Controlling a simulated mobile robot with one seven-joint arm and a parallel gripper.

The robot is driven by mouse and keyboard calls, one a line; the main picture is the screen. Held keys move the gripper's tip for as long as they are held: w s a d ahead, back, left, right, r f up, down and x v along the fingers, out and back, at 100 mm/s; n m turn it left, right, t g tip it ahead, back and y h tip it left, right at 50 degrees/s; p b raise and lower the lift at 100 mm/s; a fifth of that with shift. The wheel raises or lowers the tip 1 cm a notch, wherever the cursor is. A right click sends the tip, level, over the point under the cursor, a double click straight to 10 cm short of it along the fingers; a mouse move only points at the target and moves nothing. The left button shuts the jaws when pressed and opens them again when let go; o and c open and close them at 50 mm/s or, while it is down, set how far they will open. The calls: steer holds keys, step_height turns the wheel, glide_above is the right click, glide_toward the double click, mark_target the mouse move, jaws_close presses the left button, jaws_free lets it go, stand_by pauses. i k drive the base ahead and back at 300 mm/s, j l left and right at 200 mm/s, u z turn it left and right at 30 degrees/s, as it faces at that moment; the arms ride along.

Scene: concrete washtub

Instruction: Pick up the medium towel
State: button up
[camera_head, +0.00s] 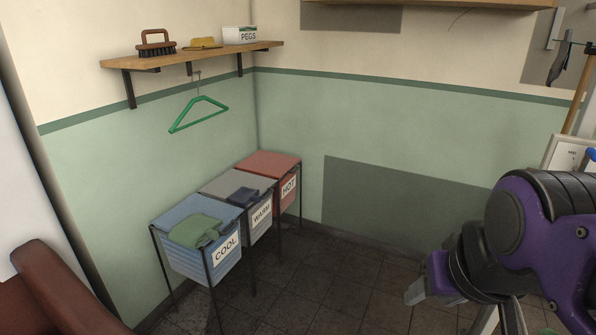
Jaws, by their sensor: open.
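A folded green cloth (194,231) lies on top of the blue bin labelled COOL (176,213). A smaller-looking dark blue cloth (243,197) lies on the grey bin labelled WARM (222,184), near its front edge. I cannot tell from size alone which of them is the medium towel. My gripper (428,284) is at the lower right, open, with no cloth seen in it. It is well to the right of both cloths and apart from them. My purple arm hides part of the right side.
A red bin labelled HOT (270,164) stands at the far end of the bin row. A wooden shelf (205,56) holds a brush, a yellow item and a PEGS box; a green hanger (199,114) hangs below. Dark tiled floor (320,275) is clear right of the bins.

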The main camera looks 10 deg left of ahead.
mark_target(196, 228)
steer(key=i+l+u, duration=0.15)
steer(key=i, duration=0.25)
steer(key=i+l+u, duration=0.2)
steer(key=i+l, duration=0.15)
steer(key=i+j+u, duration=0.1)
steer(key=i+u, duration=0.4)
steer(key=u, duration=0.2)
steer(key=i+u, duration=0.35)
steer(key=k+l, duration=0.05)
steer(key=k, duration=0.05)
